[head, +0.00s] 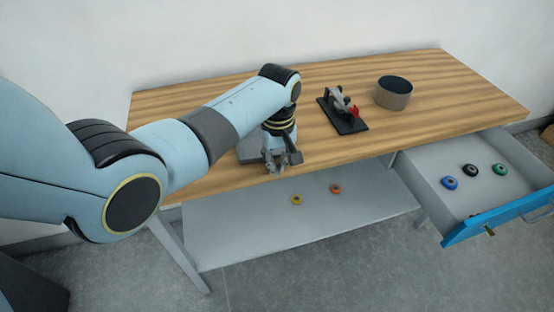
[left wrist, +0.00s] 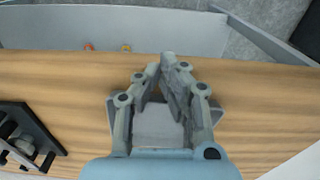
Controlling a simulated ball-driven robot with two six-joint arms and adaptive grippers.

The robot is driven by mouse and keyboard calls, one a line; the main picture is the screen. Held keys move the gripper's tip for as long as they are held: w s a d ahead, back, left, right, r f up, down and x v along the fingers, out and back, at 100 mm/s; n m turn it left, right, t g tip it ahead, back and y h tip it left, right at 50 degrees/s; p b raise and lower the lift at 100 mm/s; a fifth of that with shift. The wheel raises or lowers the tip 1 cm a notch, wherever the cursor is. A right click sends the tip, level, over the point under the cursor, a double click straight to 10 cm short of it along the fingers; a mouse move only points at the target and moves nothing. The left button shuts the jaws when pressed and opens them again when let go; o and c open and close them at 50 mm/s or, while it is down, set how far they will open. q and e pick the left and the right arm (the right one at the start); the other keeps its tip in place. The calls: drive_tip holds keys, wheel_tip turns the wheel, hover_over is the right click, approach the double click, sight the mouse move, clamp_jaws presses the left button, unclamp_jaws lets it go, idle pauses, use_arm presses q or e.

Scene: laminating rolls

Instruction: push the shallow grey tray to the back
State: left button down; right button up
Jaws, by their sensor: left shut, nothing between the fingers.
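The shallow grey tray (head: 247,151) lies on the wooden table near its front edge, partly hidden behind my left gripper and wrist. It also shows in the left wrist view (left wrist: 160,128), beneath and between the fingers. My left gripper (head: 275,169) points down at the front side of the tray, close to the table's front edge. Its fingertips meet in the left wrist view (left wrist: 168,60), and it is shut with nothing held. I cannot tell whether the fingers touch the tray. My right gripper is not in view.
A black-based toggle clamp (head: 344,112) with a red tip and a dark round container (head: 393,93) stand right of the tray. An open drawer (head: 431,184) at right holds blue, black and green rolls. Yellow (head: 297,200) and orange (head: 336,189) rolls lie on the lower shelf.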

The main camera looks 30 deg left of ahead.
use_arm(q)
drive_tip(key=shift+w+a, duration=0.2)
drive_tip(key=shift+a, duration=0.05)
